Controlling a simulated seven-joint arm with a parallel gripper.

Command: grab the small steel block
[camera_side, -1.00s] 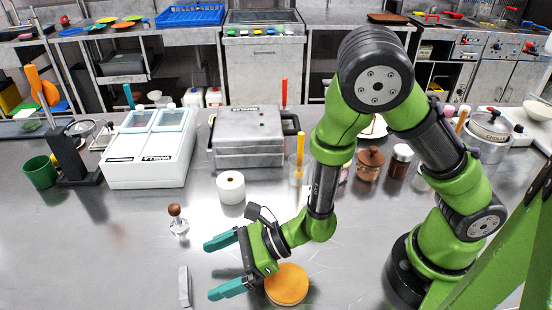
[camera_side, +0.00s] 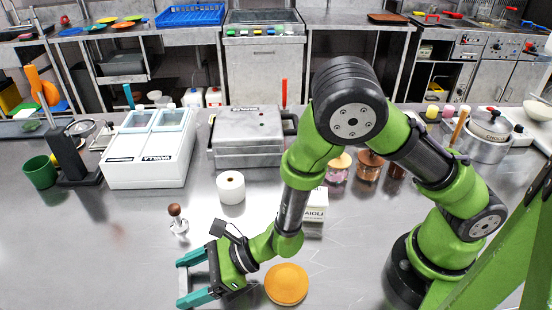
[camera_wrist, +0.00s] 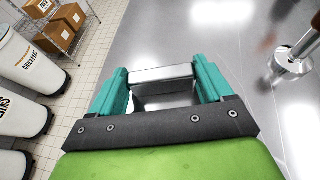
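The small steel block (camera_wrist: 160,74) lies across the gap between my gripper's fingertips in the wrist view. Its long side runs from one finger toward the other. My gripper (camera_wrist: 161,82) has its two teal fingers wide apart, one at each end of the block. The block's ends look very close to the fingers, but I cannot tell whether they touch. In the side view my gripper (camera_side: 180,283) is low over the counter at the front, fingers pointing left, and the block is mostly hidden between them.
A wooden-handled tamper (camera_side: 177,218) stands behind my gripper, and a round tan disc (camera_side: 286,284) lies to its right. A white roll (camera_side: 231,187) and white-lidded unit (camera_side: 150,150) stand farther back. The counter left of my gripper is clear.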

